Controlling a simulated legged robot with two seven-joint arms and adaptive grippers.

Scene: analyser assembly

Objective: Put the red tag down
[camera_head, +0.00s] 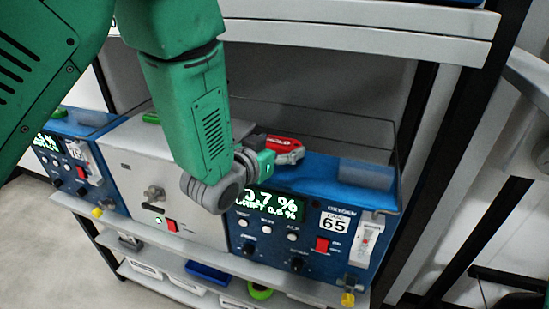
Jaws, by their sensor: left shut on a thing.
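The red tag (285,148) has white lettering and shows just above the top of the blue oxygen analyser (345,190), which has a green display and a "65" label. My left arm comes in from the upper left, and its green and grey gripper (268,158) is shut on the tag at the tag's left side. Whether the tag touches the analyser top cannot be told. The gripper's wrist hides part of the analyser's upper left front. My right gripper is not in view.
A grey panel unit (130,170) stands left of the analyser, with another blue analyser (65,150) beyond it. A dark rack post (440,150) and a white upper shelf (350,25) bound the space. Bins and a blue tray (207,274) sit below.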

